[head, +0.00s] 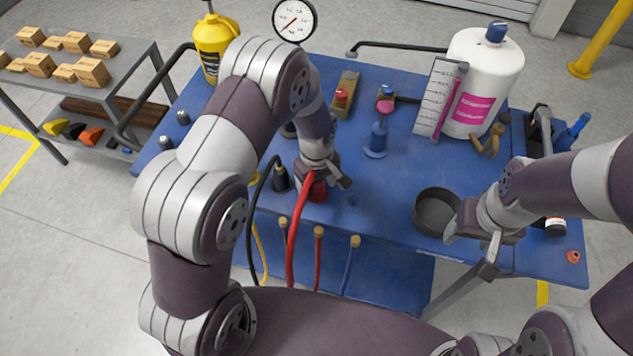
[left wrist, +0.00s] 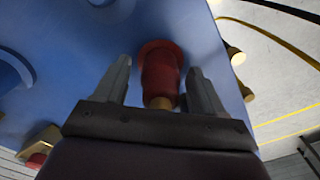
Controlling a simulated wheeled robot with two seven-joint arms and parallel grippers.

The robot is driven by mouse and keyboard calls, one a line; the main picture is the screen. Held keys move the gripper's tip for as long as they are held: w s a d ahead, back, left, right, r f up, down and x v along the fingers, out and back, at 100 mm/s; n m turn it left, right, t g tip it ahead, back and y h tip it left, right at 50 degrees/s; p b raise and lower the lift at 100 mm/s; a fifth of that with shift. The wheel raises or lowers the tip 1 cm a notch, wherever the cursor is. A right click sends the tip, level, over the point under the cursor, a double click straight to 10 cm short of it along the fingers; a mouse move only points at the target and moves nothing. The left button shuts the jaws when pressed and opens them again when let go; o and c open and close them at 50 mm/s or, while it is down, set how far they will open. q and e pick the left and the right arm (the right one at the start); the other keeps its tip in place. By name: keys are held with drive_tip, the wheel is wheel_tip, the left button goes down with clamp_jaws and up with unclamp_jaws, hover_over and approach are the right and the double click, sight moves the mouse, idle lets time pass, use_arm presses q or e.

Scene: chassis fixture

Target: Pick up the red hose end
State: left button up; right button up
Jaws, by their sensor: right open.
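The red hose end (head: 317,191) is at the front part of the blue table, with its red hose hanging over the front edge. My left gripper (head: 325,180) is right above it and hides part of it. In the left wrist view the red hose end (left wrist: 161,75) lies between the two spread fingers of the left gripper (left wrist: 160,80), with a gap on each side. My right gripper (head: 470,244) is open and empty beside the dark round bowl at the front right.
A dark round bowl (head: 436,211) stands close to my right gripper. A black hose end (head: 281,180) is just left of the red one. Behind are a blue valve-like stand (head: 377,140) and a white bottle (head: 481,75). Several capped hoses hang along the front edge.

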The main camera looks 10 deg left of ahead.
use_arm(q)
drive_tip(key=shift+d, duration=0.15)
drive_tip(key=c, duration=1)
clamp_jaws()
drive_tip(key=shift+r, duration=0.15)
drive_tip(key=shift+r, duration=0.25)
drive_tip(key=r, duration=0.2)
drive_tip(key=r+b, duration=0.1)
drive_tip(key=shift+s+r, duration=0.4)
drive_tip(key=s+r+b, duration=0.1)
drive_tip(key=s+r, duration=0.5)
drive_tip(key=s, duration=0.5)
drive_tip(key=shift+a+r+b, duration=0.25)
drive_tip(key=shift+a+b, duration=0.1)
drive_tip(key=shift+a, duration=0.05)
drive_tip(key=shift+w, duration=0.15)
